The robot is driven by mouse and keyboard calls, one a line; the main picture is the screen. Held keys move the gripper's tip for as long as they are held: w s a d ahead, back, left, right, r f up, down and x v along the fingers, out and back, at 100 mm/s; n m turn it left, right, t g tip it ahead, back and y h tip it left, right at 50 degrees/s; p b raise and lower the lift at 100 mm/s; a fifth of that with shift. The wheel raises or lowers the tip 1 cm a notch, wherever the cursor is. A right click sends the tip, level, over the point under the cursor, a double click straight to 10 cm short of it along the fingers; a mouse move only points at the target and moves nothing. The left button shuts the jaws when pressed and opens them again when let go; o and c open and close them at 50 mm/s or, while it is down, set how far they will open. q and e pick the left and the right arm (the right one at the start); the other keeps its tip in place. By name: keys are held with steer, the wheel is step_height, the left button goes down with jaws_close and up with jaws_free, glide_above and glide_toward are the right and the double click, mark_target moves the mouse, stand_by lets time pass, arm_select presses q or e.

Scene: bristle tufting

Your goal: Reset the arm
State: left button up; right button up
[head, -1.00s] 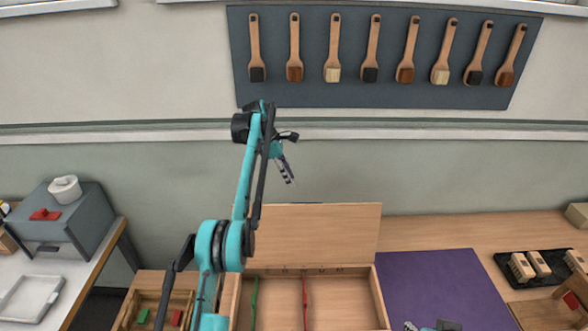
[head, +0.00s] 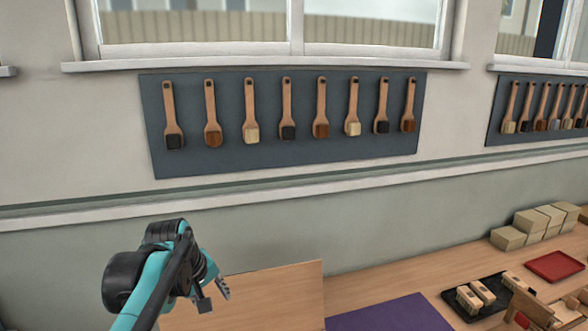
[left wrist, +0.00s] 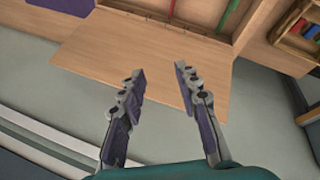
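My left gripper (head: 214,292) is at the lower left of the head view, in front of the wall and beside a pale wooden board (head: 290,296). In the left wrist view its two fingers (left wrist: 160,105) are spread apart with nothing between them. The same board (left wrist: 150,60) lies beyond the fingers there, apart from them. The wooden box with a red and a green strip shows at the top of the left wrist view. My right gripper is not in view now.
A purple mat (head: 395,315) lies on the wooden bench right of the board. A black tray (head: 480,295) with brushes, a red tray (head: 553,266) and tan blocks (head: 530,226) stand farther right. Brushes hang on a dark wall panel (head: 285,160) above.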

arm_select(q)
steer(key=s+f+m+t+y+b, duration=0.1)
steer(key=s+f+m+b, duration=0.3)
steer(key=s+f, duration=1.4)
steer(key=m+t, duration=0.1)
steer(key=m, duration=0.3)
steer(key=shift+s+d+t+b, duration=0.3)
steer(key=shift+s+t+b, duration=0.05)
steer(key=shift+s+t, duration=0.05)
